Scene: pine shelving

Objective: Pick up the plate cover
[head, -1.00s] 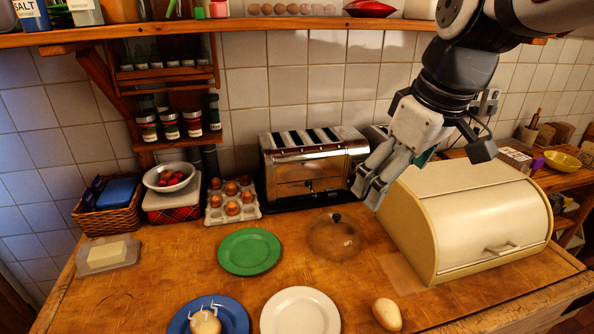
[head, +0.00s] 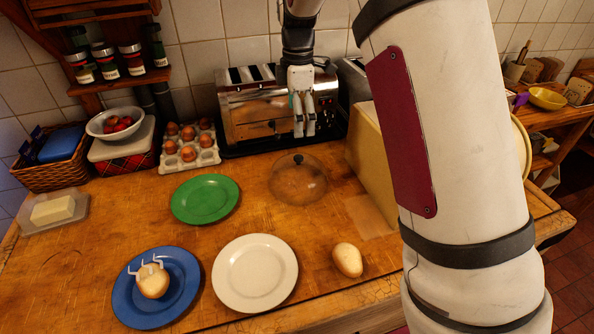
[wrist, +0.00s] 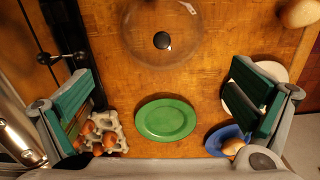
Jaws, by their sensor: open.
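The plate cover (head: 298,180) is a clear glass dome with a dark round knob. It rests on the wooden counter, right of the green plate. In the wrist view the cover (wrist: 160,22) is at the top centre, its black knob visible and its upper edge cut off by the frame. My gripper (head: 304,132) points down in front of the toaster, above and behind the cover, apart from it. In the wrist view my gripper (wrist: 165,100) has its green-padded fingers wide apart, with nothing between them touching them.
A green plate (head: 205,199), a white plate (head: 255,273) and a blue plate (head: 130,295) lie on the counter. A potato-like item (head: 347,260) is near the front edge. The toaster (head: 232,105) and egg tray (head: 204,158) stand behind; a bread box (head: 372,150) stands right.

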